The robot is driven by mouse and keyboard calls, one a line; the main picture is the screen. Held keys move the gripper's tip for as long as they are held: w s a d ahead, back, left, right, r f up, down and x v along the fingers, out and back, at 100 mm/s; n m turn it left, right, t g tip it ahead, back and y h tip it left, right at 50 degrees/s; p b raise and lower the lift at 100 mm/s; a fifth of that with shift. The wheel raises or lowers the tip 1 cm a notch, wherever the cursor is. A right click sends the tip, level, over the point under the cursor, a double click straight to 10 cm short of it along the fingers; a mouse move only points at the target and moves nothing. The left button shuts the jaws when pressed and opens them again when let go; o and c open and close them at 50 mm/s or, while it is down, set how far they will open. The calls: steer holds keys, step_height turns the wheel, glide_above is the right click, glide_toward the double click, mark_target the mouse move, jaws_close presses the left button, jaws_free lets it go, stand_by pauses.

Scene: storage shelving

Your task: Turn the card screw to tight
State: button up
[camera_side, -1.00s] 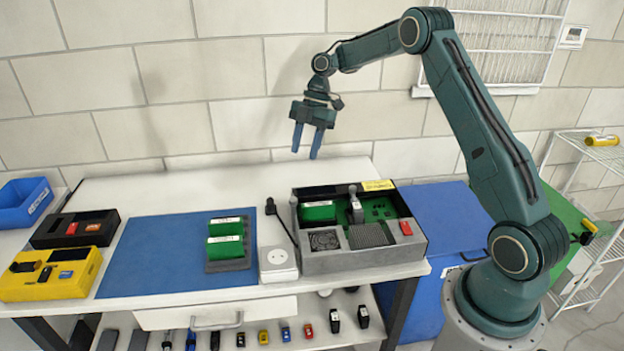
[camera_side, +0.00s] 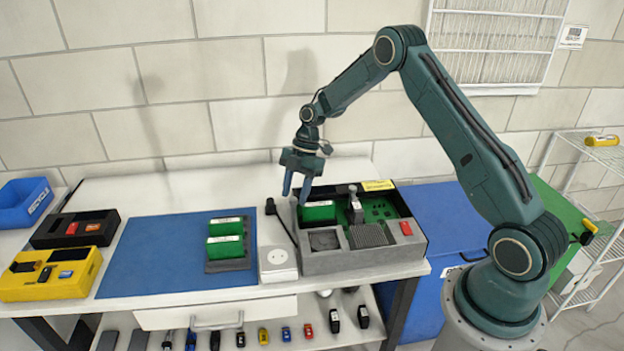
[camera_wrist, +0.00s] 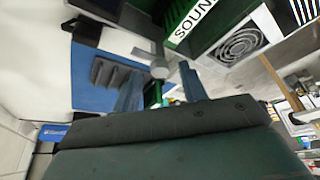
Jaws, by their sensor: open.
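My gripper (camera_side: 296,194) is open and empty, pointing down over the back left of the open grey computer case (camera_side: 350,262). Its two blue fingers also show in the wrist view (camera_wrist: 161,84). A green card (camera_side: 318,212) stands in the case, just right of the fingers. In the wrist view, its white label reads "SOUN" (camera_wrist: 193,20). A small round grey knob (camera_wrist: 160,70), which looks like the card screw, shows between the fingertips there. I cannot tell how tight it is. I cannot make the screw out in the side view.
An upright grey lever-like part (camera_side: 355,205) stands in the case right of the card. A dark holder with green cards (camera_side: 229,266) stands on the blue mat (camera_side: 160,255).

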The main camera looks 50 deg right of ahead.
steer(key=shift+a+f, duration=0.1)
steer(key=shift+f, duration=0.1)
jaws_close()
